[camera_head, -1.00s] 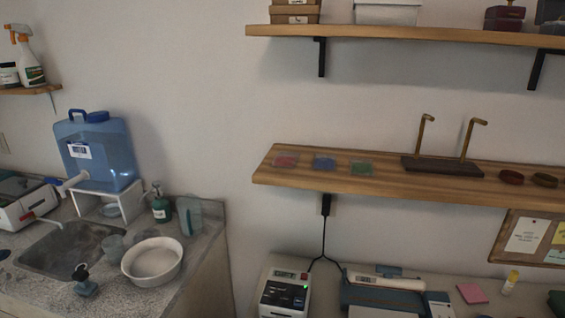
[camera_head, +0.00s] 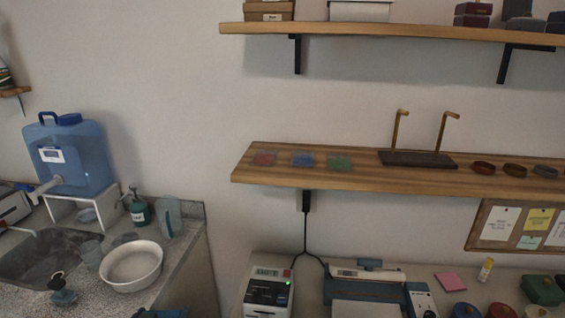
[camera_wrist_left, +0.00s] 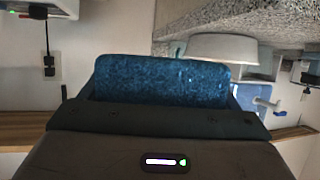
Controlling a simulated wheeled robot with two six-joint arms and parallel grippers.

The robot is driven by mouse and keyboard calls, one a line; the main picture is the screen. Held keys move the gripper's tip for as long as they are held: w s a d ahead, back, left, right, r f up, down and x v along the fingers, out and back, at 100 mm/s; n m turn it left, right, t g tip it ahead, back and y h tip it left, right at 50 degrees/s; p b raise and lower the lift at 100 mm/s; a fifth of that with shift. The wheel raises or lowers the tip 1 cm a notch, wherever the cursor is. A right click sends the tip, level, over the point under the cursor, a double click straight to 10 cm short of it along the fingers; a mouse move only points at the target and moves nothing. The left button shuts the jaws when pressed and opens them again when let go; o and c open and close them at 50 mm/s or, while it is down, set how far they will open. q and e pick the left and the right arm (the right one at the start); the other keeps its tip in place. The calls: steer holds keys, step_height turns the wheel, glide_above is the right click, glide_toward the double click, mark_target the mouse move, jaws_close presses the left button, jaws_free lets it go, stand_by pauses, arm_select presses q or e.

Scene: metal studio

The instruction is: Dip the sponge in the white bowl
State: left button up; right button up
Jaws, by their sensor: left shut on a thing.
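The white bowl (camera_head: 131,266) stands upright on the speckled counter, right of the sink, and looks empty. In the left wrist view the bowl (camera_wrist_left: 222,47) shows tilted, beyond the sponge. The dark blue sponge (camera_wrist_left: 165,80) is between the fingers of my left gripper (camera_wrist_left: 160,98), which is shut on it. In the head view only a dark blue bit (camera_head: 160,313) shows at the bottom edge, in front of the bowl and apart from it. My right gripper is not in view.
A sink (camera_head: 48,256), a clear cup (camera_head: 91,252), a dark-topped dispenser (camera_head: 61,290) and a green pump bottle (camera_head: 139,208) surround the bowl. A blue water jug (camera_head: 70,155) stands behind. A wooden shelf (camera_head: 360,181) is at the right.

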arm_select(q)
steer(key=w+d+r+m+h, duration=0.1)
steer(key=w+d+r, duration=0.3)
steer(key=d, duration=0.5)
steer(key=shift+w+m+h, duration=0.15)
steer(key=shift+m+h, duration=0.25)
steer(key=shift+h, duration=0.2)
steer(key=shift+a+r, duration=0.1)
steer(key=shift+a, duration=0.05)
steer(key=s+a+f, duration=0.1)
steer(key=a, duration=0.2)
steer(key=s+a+f+n+y, duration=0.1)
steer(key=s+a+f, duration=0.1)
steer(key=a, duration=0.1)
steer(key=s+a+f+y, duration=0.1)
steer(key=a, duration=0.2)
steer(key=shift+s+f+n, duration=0.2)
steer(key=shift+s+n, duration=0.1)
steer(key=s+a+m+h, duration=0.2)
steer(key=s+a, duration=0.6)
steer(key=shift+s+a, duration=0.2)
steer(key=shift+s, duration=0.15)
steer(key=shift+f, duration=0.1)
